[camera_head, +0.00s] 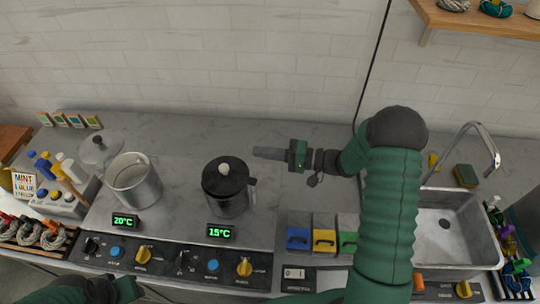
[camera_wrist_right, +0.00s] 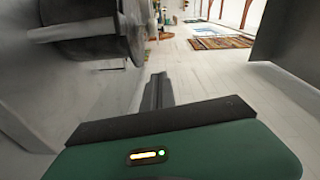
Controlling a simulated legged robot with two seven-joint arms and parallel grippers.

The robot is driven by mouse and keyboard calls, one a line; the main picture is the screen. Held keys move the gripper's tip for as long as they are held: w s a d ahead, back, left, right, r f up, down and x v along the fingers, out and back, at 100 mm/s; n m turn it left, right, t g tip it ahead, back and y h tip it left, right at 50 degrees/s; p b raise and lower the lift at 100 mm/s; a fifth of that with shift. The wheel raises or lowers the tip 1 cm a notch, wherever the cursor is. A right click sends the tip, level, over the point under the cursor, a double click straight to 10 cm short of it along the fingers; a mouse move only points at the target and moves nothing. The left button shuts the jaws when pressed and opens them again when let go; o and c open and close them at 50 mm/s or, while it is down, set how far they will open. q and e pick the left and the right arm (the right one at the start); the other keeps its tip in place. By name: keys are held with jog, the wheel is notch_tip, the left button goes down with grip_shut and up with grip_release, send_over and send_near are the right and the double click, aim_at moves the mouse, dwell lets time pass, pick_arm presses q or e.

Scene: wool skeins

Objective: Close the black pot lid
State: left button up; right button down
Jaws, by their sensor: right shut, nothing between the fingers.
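A black pot (camera_head: 229,204) stands upright on the stove top, left of centre in the head view, with its handle on the right. Its black lid (camera_head: 212,184) has a pale knob and covers the pot's mouth, appearing to lie flat on the rim. My right gripper (camera_head: 258,152) is to the right of and beyond the lid, pointing left, apart from it. Its fingers are shut and empty; they also show in the right wrist view (camera_wrist_right: 157,92). My left gripper (camera_head: 128,289) is partly in view at the bottom left; its fingers are not clear.
An open metal pot (camera_head: 137,187) stands left of the black pot, with a loose metal lid (camera_head: 98,151) behind it. Stove knobs and green displays (camera_head: 220,232) run along the front. A sink (camera_head: 446,225) is at right. The counter behind the pots is clear.

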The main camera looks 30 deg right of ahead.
aim_at(239, 167)
jog(key=x, duration=0.4)
jog(key=s+x, duration=0.1)
jog(key=x, duration=0.1)
jog(key=shift+w+a+r, duration=0.15)
jog(key=shift+a+r, duration=0.05)
jog(key=shift+a, duration=0.3)
jog(key=shift+s+a+f+p, duration=0.2)
jog(key=shift+s+a+p, duration=0.25)
jog(key=shift+s+a, duration=0.4)
jog(key=shift+s+a+f, duration=0.1)
jog(key=shift+s+f, duration=0.05)
jog(key=shift+s, duration=0.1)
jog(key=shift+f, duration=0.1)
pick_arm(q)
jog(key=shift+a+r, duration=0.1)
jog(key=shift+r, duration=0.4)
jog(key=shift+a, duration=0.1)
